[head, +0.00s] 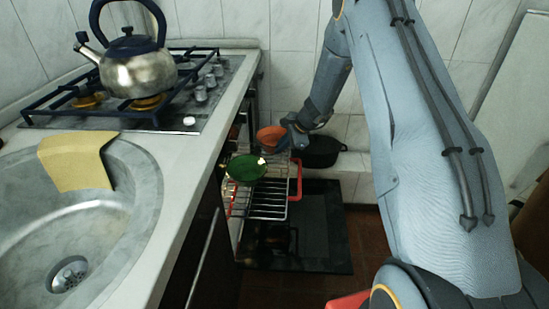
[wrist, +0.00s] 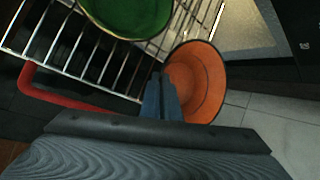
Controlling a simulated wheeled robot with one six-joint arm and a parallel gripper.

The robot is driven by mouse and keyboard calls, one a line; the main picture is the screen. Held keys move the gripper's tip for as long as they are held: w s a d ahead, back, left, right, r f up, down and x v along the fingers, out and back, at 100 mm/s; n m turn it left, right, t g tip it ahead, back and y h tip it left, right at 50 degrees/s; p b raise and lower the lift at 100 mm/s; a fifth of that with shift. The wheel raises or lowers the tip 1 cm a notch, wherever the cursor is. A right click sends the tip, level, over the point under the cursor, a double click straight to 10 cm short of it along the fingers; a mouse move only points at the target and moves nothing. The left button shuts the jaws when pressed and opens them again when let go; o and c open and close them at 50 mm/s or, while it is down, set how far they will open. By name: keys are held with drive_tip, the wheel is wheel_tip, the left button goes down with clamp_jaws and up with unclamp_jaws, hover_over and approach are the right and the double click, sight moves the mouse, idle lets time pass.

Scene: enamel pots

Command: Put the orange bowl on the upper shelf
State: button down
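The orange bowl (head: 271,136) is in the air, a little above the wire racks and beside the open oven. My gripper (head: 287,134) is at its right side. In the wrist view my gripper (wrist: 162,92) is shut on the rim of the orange bowl (wrist: 203,80), whose inside faces the camera. A green dish (head: 246,168) sits on a wire shelf (head: 272,204) with red side parts, below and left of the bowl. The wire shelf (wrist: 75,52) also shows in the wrist view. Which shelf level bears the green dish is hard to tell.
The oven door (head: 320,225) hangs open below the shelves. A black pot (head: 320,151) stands behind my gripper on a ledge. At left are the counter (head: 165,155), a kettle (head: 135,70) on the stove, and a sink with a yellow cloth (head: 75,162).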

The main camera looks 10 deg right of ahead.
drive_tip(key=shift+f, duration=2)
drive_tip(key=shift+f, duration=0.2)
drive_tip(key=c, duration=2)
unclamp_jaws()
drive_tip(key=shift+r, duration=0.1)
